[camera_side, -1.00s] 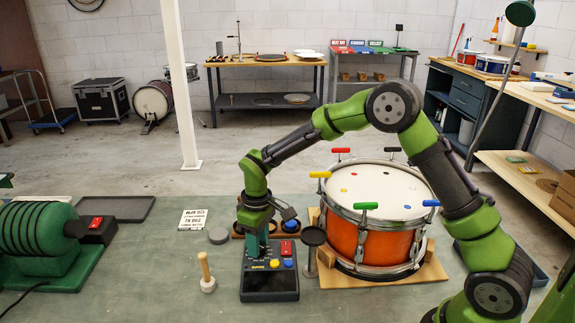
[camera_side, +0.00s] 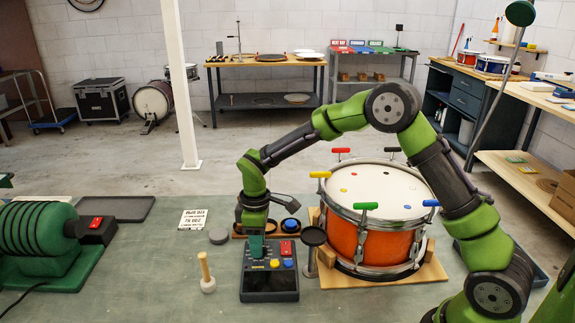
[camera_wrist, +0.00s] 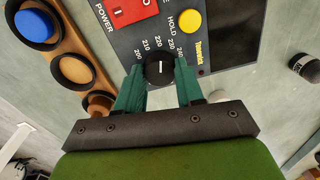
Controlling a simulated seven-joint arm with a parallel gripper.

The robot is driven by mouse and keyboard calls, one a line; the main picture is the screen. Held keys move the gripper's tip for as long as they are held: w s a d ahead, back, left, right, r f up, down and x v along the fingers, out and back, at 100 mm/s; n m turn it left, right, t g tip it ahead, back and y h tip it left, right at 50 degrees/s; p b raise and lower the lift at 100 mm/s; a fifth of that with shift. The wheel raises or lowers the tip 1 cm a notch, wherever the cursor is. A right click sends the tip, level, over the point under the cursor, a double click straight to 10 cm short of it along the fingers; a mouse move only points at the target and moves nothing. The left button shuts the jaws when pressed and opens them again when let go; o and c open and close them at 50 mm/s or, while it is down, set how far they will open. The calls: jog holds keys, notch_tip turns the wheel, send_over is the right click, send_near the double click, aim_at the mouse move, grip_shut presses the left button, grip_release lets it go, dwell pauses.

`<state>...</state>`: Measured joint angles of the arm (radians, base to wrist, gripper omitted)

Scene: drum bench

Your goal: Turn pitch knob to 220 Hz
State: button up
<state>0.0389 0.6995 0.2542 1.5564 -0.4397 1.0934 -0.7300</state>
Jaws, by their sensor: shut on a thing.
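The black pitch knob (camera_wrist: 159,68) sits on a dark control box, inside a printed scale running from 200 to 240. Its white pointer line points at or very near the 220 mark; a small offset cannot be told. My gripper (camera_wrist: 159,76) has its two green fingers on either side of the knob and is shut on it. In the side view my gripper (camera_side: 257,246) reaches down onto the control box (camera_side: 270,283) from above, and the knob is hidden there behind the fingers.
A red power switch (camera_wrist: 130,10) and a yellow hold button (camera_wrist: 190,21) lie close to the knob. An orange drum (camera_side: 345,240) stands just right of the box. A wooden mallet (camera_side: 206,272) stands to its left. A green motor-like machine (camera_side: 38,236) is at far left.

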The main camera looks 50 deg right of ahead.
jog(key=o, duration=1)
jog(key=shift+o, duration=0.2)
notch_tip(320, 180, up, 17)
jog(key=shift+w+d, duration=0.3)
jog(key=shift+d, duration=0.05)
jog(key=shift+f, duration=0.1)
